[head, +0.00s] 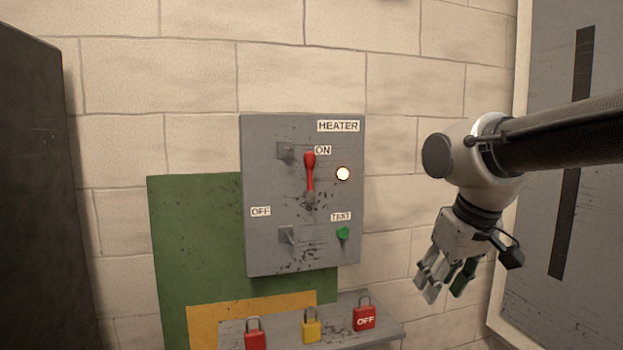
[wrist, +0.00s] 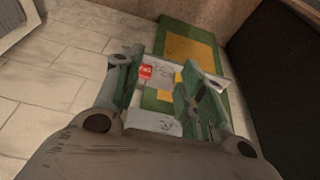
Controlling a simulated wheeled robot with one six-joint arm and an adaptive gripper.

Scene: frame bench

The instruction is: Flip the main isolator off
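The heater isolator panel (head: 270,190) is a grey box on the wall in the head view. Its red-handled lever (head: 309,172) points up, beside the ON label (head: 322,150). An OFF label (head: 261,211) sits lower left on the panel. A round lamp (head: 343,174) right of the lever is lit white. My gripper (head: 445,287) is to the right of the panel, pointing down, apart from it, with its fingers spread. In the wrist view my gripper (wrist: 172,95) is open, with nothing between its fingers but the shelf and floor beyond.
A green TEST button (head: 343,233) is low on the panel. A dark cabinet (head: 40,190) stands left; a grey door (head: 580,220) is right.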

